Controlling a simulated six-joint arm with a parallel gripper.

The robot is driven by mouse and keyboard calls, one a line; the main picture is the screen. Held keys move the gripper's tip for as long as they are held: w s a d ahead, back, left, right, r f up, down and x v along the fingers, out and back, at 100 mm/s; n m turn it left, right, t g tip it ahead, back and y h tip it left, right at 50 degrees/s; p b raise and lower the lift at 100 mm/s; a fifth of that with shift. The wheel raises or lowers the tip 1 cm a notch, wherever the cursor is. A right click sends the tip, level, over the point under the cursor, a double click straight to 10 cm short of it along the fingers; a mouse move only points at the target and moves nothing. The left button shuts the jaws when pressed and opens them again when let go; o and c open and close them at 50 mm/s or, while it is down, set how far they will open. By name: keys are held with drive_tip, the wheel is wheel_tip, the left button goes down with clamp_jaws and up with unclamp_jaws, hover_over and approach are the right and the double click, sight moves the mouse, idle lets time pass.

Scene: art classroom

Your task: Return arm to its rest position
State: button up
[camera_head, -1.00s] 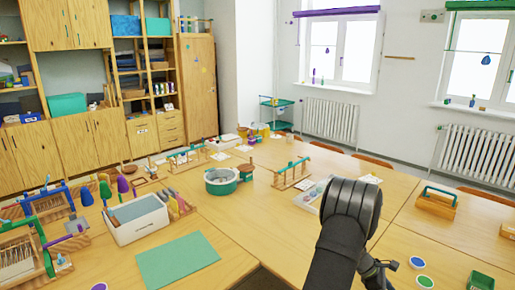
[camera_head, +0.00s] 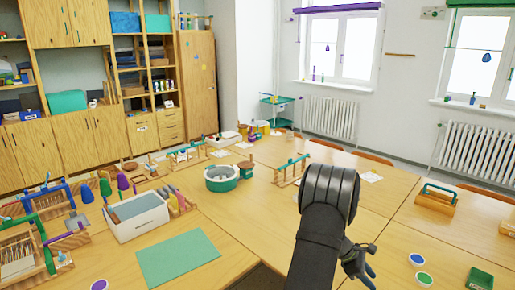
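My black arm comes up from the bottom edge in the head view, and its large rounded joint stands over the right-centre tables. My gripper (camera_head: 366,272) shows small beside the arm's lower right side, low over the table (camera_head: 388,236). It is partly hidden by the arm, and I cannot tell whether its fingers are open or shut. No held object can be made out.
A green sheet (camera_head: 178,259), a white box (camera_head: 137,217) and a teal-and-white pot (camera_head: 221,178) stand to the left. Round paint lids (camera_head: 417,259), a green tray (camera_head: 480,279) and a wooden carrier (camera_head: 437,200) lie to the right.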

drive_tip(key=x, duration=0.9)
drive_tip(key=shift+s+d+f, duration=0.1)
drive_tip(key=shift+f, duration=0.15)
drive_tip(key=shift+d+r, duration=0.2)
drive_tip(key=shift+d, duration=0.05)
wheel_tip(320, 180, up, 3)
drive_tip(key=shift+r, duration=0.1)
drive_tip(key=s+d+r, duration=0.3)
drive_tip(key=s+r, duration=0.4)
drive_tip(key=s, duration=0.4)
drive_tip(key=w+a+r+n+t, duration=0.2)
drive_tip(key=w+a+n+t, duration=0.25)
drive_tip(key=w+a, duration=0.5)
drive_tip(key=w+a+r+n+t, duration=0.3)
drive_tip(key=w+a+n, duration=0.2)
drive_tip(key=w+a, duration=0.45)
drive_tip(key=w+a+r+n+t+y, duration=0.2)
drive_tip(key=a+n+y, duration=0.2)
drive_tip(key=a, duration=0.9)
drive_tip(key=w+a+r+n+t+y, duration=0.2)
drive_tip(key=a+n, duration=0.6)
drive_tip(key=a, duration=0.5)
drive_tip(key=shift+a+n+t+y, duration=0.35)
drive_tip(key=shift+t+y, duration=0.3)
drive_tip(key=shift+y, duration=0.35)
